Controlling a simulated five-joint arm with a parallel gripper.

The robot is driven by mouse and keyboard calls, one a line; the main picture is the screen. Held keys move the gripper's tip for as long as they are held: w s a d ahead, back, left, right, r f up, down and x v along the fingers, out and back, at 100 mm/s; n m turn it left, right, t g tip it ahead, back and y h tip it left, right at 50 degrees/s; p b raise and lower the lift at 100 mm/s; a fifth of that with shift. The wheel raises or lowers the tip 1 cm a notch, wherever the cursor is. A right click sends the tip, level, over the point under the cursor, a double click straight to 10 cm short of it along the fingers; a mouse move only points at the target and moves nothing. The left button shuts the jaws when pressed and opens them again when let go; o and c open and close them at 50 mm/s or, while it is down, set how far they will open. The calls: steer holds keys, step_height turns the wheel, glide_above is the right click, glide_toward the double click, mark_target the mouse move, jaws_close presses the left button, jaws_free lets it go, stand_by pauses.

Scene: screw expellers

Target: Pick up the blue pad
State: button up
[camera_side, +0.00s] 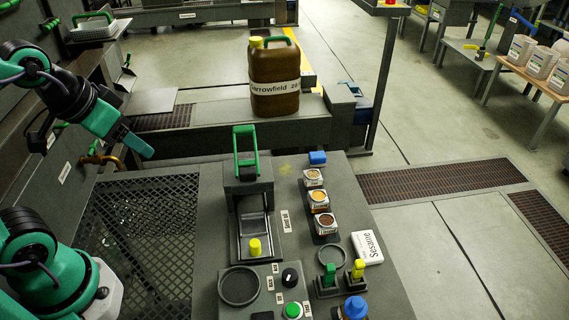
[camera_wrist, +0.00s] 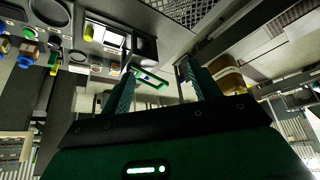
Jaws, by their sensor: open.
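A small blue pad (camera_side: 318,158) lies near the far edge of the grey bench, at the far end of a row of small sample cups, in the side view. I cannot pick it out for sure in the wrist view. My gripper (camera_side: 140,148) is high at the upper left of the side view, well left of the pad and apart from it. In the wrist view its two teal fingers (camera_wrist: 158,68) stand apart, with nothing held between them.
A green-handled press (camera_side: 247,180) stands between my gripper's side and the cups. A white label box (camera_side: 367,247), green and yellow levers and a blue-capped bottle (camera_side: 355,307) are nearer. A brown jug (camera_side: 274,80) stands behind. A mesh panel (camera_side: 140,235) lies left.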

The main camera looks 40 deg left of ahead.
steer(key=shift+o, duration=0.6)
steer(key=w+d+r+n+g, duration=0.1)
steer(key=w+r, duration=0.2)
steer(key=w, duration=0.3)
steer(key=w+d+r+n+g, duration=0.1)
steer(key=w+r, duration=0.2)
steer(key=w, duration=0.4)
steer(key=n+g, duration=0.4)
steer(key=n, duration=0.3)
glide_above(317, 155)
step_height(317, 155, down, 22)
steer(key=shift+a+r, duration=0.1)
steer(key=shift+w+f, duration=0.1)
steer(key=shift+f, duration=1.65)
